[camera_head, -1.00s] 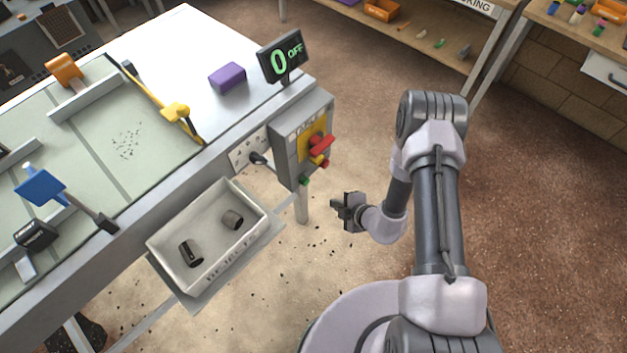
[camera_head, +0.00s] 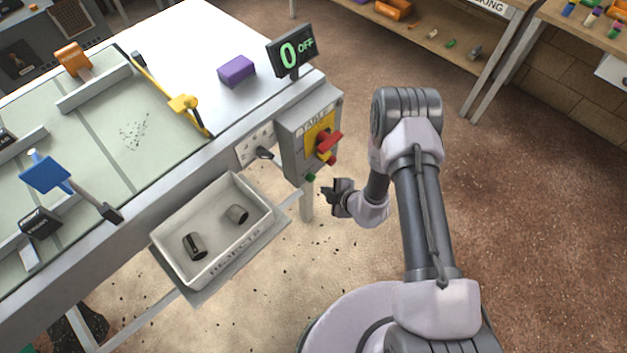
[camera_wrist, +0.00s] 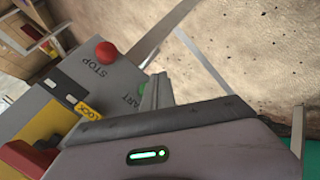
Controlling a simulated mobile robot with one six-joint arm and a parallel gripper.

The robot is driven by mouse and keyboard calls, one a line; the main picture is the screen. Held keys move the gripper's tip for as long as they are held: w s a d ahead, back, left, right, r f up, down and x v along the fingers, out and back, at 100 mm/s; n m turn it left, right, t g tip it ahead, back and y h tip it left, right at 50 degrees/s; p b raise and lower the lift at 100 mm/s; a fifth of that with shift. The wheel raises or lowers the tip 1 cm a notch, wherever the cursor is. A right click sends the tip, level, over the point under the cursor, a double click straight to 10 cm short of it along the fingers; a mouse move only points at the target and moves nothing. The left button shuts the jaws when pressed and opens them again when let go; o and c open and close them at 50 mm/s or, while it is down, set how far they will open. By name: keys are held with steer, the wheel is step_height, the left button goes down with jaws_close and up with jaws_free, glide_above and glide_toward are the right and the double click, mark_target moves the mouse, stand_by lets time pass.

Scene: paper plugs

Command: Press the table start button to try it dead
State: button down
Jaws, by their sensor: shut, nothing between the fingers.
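The table's grey control box (camera_head: 296,142) hangs on the table's side. Its green start button (camera_head: 310,178) sits low on the box, near a red stop button (camera_head: 331,160). My gripper (camera_head: 327,195) is shut and empty, just right of and below the start button, with a small apparent gap. In the wrist view the red stop button (camera_wrist: 106,53) and its STOP label show clearly. My gripper's fingers (camera_wrist: 155,92) there cover part of the START label and most of the green button; I cannot tell whether they touch it. The display (camera_head: 291,52) reads 0 OFF.
A red rotary handle on a yellow plate (camera_head: 324,142) and a LOCK tag (camera_wrist: 88,111) are close by. A socket panel with a black plug (camera_head: 264,153) is left of the box. The rejects tray (camera_head: 213,240) holds two dark cylinders. Floor to the right is clear.

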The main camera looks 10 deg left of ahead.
steer(key=shift+w+a, duration=0.6)
steer(key=shift+a, duration=0.15)
stand_by(1.5)
steer(key=shift+w+a, duration=0.25)
steer(key=shift+a, duration=0.1)
steer(key=shift+w+a+b, duration=0.3)
steer(key=shift+a+b, duration=0.05)
stand_by(0.7)
stand_by(0.4)
steer(key=shift+s+d, duration=0.6)
steer(key=shift+d, duration=0.1)
steer(key=s+d, duration=0.1)
steer(key=d, duration=0.1)
steer(key=s+d+p, duration=0.1)
steer(key=s+d, duration=0.1)
